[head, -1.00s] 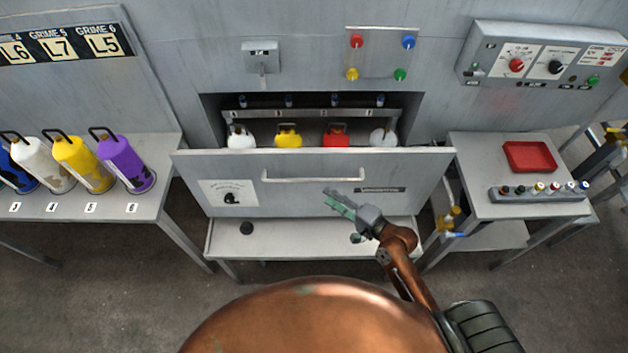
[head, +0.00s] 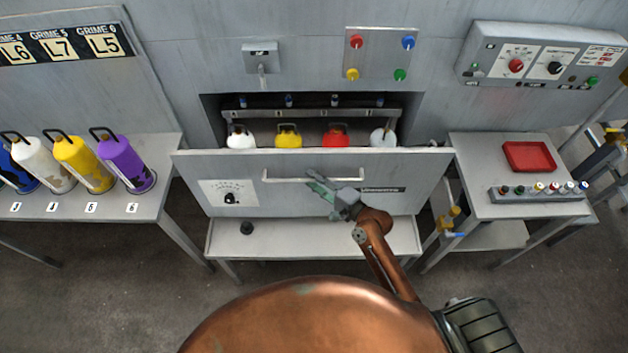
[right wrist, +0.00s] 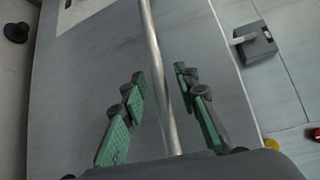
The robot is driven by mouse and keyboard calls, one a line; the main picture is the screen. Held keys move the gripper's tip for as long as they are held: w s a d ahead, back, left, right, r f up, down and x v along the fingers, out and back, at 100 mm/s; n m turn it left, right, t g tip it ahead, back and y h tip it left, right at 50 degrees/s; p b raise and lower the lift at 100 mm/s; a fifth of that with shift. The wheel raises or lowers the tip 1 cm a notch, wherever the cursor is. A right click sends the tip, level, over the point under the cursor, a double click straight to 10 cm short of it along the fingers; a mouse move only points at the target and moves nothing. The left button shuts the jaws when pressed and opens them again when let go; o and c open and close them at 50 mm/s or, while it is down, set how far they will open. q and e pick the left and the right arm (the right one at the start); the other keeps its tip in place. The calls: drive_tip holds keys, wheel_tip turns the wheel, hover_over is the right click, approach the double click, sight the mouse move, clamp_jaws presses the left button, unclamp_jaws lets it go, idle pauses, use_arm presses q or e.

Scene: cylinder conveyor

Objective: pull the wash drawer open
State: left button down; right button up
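The wash drawer (head: 300,193) is a grey metal front below a dark recess, with a long horizontal bar handle (head: 290,179). Its top edge stands out from the wall, and several containers show behind it. My right gripper (head: 315,182) is at the right half of the handle. In the right wrist view the handle bar (right wrist: 158,75) runs between the two green-padded fingers of my right gripper (right wrist: 160,95). The fingers are apart, with gaps to the bar on both sides. My left gripper is not in view.
Behind the drawer front are a white, a yellow (head: 288,136), a red (head: 335,137) and another white container. A low shelf (head: 310,238) with a black knob lies below. Side tables hold coloured cylinders (head: 122,160) at left and a red tray (head: 529,156) at right.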

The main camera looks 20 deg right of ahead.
drive_tip(key=shift+c, duration=0.5)
clamp_jaws()
